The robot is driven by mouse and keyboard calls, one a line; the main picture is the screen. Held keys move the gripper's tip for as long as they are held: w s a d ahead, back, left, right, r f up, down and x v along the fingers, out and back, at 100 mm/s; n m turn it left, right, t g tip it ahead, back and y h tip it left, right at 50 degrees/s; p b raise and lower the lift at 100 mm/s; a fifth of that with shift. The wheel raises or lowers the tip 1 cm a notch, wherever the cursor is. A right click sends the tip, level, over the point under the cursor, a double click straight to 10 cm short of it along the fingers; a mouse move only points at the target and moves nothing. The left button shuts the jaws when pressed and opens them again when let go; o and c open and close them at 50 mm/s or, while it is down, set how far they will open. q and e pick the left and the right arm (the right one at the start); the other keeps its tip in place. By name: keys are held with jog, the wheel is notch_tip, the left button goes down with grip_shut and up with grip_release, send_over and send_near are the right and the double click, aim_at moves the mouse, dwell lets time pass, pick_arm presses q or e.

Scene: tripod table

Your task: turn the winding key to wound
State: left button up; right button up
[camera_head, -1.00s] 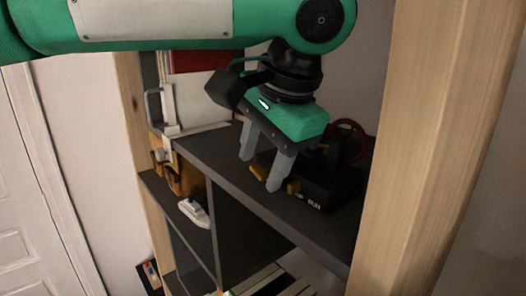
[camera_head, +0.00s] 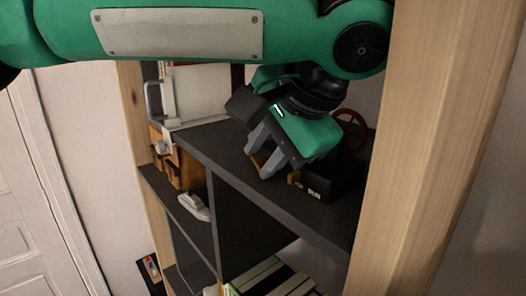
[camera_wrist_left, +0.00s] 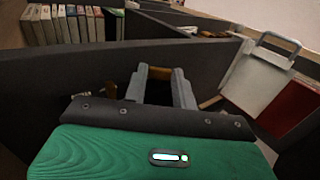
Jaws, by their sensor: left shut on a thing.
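A black box (camera_head: 330,181) with white lettering stands on the dark shelf, near the right wooden post. Yellow-orange parts show at its left front: a small one (camera_head: 294,177) against the box and the winding key's grip (camera_head: 260,158) further left. My left gripper (camera_head: 261,163) reaches down from above, its grey fingers on either side of that grip. In the left wrist view the orange key (camera_wrist_left: 161,73) lies between the fingertips (camera_wrist_left: 160,76), held. Most of the key and its wound marking are hidden by the gripper. My right gripper is not in view.
A red handwheel (camera_head: 352,130) stands behind the gripper. Wooden posts (camera_head: 440,150) flank the shelf. The shelf (camera_head: 215,150) left of the gripper is clear.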

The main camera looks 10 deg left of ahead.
pick_arm(q)
jog(key=o, duration=1)
jog(key=shift+f, duration=0.1)
